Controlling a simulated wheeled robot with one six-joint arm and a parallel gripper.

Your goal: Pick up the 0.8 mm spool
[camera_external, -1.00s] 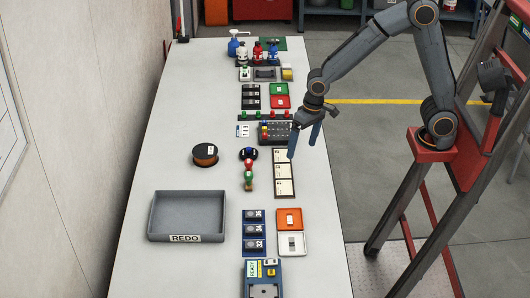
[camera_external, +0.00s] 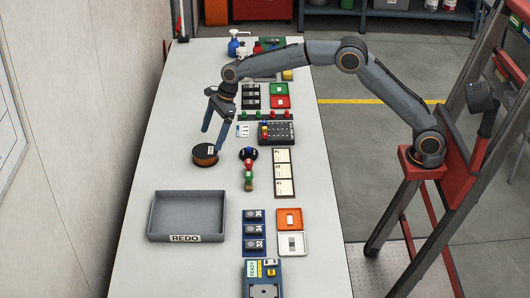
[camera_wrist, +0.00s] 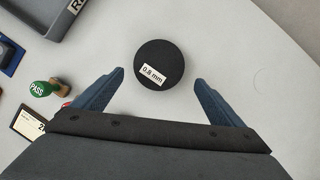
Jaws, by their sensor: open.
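The 0.8 mm spool (camera_external: 205,155) is a dark round spool with an orange-brown edge, lying flat on the white table left of the stamps. In the wrist view the spool (camera_wrist: 160,64) shows as a black disc with a white "0.8 mm" label. My gripper (camera_external: 213,140) is open above the spool. In the wrist view its two blue fingers (camera_wrist: 160,78) are spread wide, one toward each side of the spool, with nothing between them touching it that I can see.
A grey REDO tray (camera_external: 152,215) stands nearer the camera on the left. A green PASS stamp (camera_wrist: 39,89) and other stamps (camera_external: 249,175) stand right of the spool. Blue blocks, coloured trays and cards line the table's right side. The table left of the spool is clear.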

